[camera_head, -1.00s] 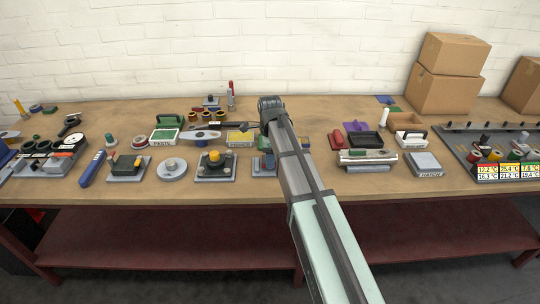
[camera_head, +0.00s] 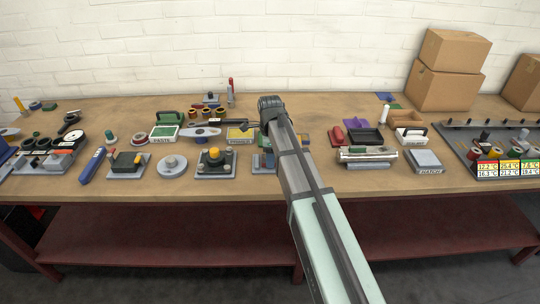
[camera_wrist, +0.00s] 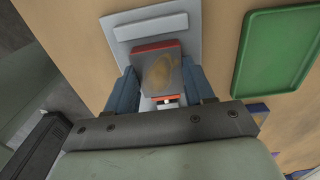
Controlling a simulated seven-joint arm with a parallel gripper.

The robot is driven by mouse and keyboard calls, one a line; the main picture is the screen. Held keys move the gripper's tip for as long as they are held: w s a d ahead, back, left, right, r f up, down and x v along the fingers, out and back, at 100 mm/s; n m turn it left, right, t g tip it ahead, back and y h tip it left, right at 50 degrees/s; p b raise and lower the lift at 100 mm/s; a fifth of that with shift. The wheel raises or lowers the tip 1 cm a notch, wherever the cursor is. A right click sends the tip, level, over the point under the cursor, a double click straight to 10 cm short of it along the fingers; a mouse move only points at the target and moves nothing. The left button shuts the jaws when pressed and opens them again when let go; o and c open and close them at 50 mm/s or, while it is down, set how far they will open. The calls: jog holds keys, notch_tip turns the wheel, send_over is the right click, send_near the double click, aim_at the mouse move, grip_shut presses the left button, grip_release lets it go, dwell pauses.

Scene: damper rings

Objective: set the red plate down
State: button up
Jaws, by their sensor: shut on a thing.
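The red plate (camera_wrist: 158,72) shows in the wrist view as a small block with red edges and a greyish, brown-stained face. My gripper (camera_wrist: 160,86) has a blue finger on each side of it and is shut on it. Behind the plate lies a pale grey base (camera_wrist: 181,27) with a raised bar along its far end. I cannot tell whether the plate touches this base. In the camera_head view my arm hides the plate and most of the gripper; the grey base (camera_head: 261,170) shows partly at the arm's left.
A green tray (camera_wrist: 275,50) lies right of the base in the wrist view. In the camera_head view, a black knobbed fixture (camera_head: 214,166) stands left of the base and a silver clamp-like unit (camera_head: 367,154) stands right of my arm. Bare wood (camera_head: 320,185) shows along the front.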

jog(key=o, duration=1.5)
notch_tip(320, 180, up, 14)
jog(key=shift+f, duration=0.1)
grip_shut()
dwell(0.7)
dwell(0.6)
